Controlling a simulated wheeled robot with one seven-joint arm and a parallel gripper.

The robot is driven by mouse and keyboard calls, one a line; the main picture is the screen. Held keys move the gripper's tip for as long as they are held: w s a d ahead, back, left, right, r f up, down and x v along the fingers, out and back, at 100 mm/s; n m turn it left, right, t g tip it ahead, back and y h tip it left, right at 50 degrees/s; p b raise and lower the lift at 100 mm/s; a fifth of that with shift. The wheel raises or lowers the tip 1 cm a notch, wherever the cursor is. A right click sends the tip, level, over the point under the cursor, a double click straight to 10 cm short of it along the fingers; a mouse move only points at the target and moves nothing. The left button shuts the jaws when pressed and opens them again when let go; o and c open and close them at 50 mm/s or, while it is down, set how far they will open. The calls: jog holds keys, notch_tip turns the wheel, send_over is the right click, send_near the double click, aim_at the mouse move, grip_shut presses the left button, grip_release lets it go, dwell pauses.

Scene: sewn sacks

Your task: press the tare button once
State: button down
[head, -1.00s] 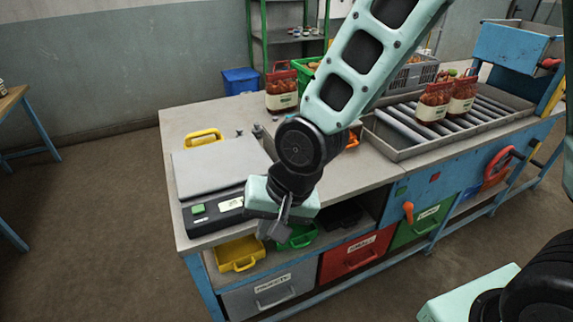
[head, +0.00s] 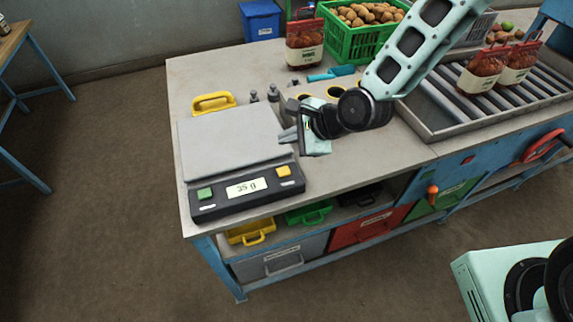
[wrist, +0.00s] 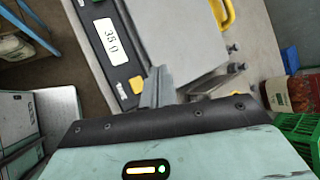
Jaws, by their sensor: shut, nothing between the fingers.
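The scale (head: 236,196) stands on the near left corner of the bench, with a bare grey plate (head: 225,138) on top. Its display (head: 246,187) reads 35 g. A green button (head: 204,194) is left of the display and a yellow button (head: 283,171) is right of it; their labels are too small to read. My gripper (head: 284,136) is shut and empty, at the plate's right edge, beyond the yellow button in the head view. In the wrist view, the shut fingers (wrist: 158,82) show beside the yellow button (wrist: 137,85); contact cannot be told.
A yellow handle (head: 213,103) and small dark weights (head: 273,92) are behind the scale. A green crate (head: 360,40) of potatoes and a red net sack (head: 304,45) stand farther back. A roller tray (head: 440,125) with sacks is at right. Coloured bins sit below the bench.

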aim_at(288, 172)
notch_tip(288, 172, down, 9)
jog(key=b, duration=0.7)
dwell(2.1)
jog(key=shift+f+b, duration=0.3)
jog(key=shift+f, duration=0.05)
jog(key=shift+f+b, duration=0.3)
jog(key=shift+f, duration=0.15)
dwell(0.5)
jog(key=shift+r, duration=0.15)
jog(key=shift+r+p, duration=0.75)
jog(key=shift+p, duration=0.05)
